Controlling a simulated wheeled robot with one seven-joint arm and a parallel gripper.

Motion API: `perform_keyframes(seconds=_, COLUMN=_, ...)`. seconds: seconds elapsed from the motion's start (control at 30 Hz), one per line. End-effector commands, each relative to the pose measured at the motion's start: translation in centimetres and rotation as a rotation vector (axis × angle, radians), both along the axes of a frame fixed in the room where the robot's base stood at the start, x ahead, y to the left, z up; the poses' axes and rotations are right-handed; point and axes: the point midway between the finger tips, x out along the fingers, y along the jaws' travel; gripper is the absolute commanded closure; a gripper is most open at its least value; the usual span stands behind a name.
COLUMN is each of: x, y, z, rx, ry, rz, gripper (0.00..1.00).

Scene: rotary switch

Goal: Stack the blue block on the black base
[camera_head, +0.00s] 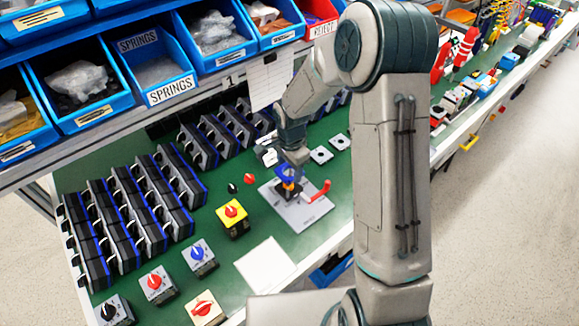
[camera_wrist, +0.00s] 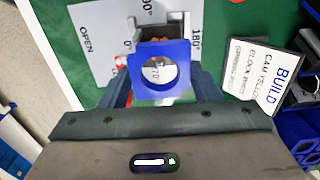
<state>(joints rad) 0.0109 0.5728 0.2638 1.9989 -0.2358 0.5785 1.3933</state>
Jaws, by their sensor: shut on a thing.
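My gripper (camera_head: 291,160) is shut on the blue block (camera_wrist: 134,87), a square piece with a round hole. In the head view the blue block (camera_head: 287,172) is low over the grey plate, right above an orange piece and the black base (camera_head: 288,192). I cannot tell whether the block touches what is under it. In the wrist view my gripper (camera_wrist: 158,85) has a dark finger on each side of the block, and the block hides most of the base. Plate markings show through its hole.
The grey plate (camera_head: 304,214) has angle markings and a red lever (camera_head: 320,190) at right. A yellow block with a red knob (camera_head: 232,213) stands at left. A white card (camera_head: 265,265) lies in front. Several black switch units and blue bins line the back.

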Motion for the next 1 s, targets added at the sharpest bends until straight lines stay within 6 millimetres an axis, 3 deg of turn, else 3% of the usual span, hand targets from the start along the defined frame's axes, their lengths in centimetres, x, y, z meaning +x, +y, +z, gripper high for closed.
perform_keyframes(seconds=1.0, x=0.1, y=0.1, z=-3.2, rx=0.001, ry=-0.001, rz=0.001, gripper=0.68)
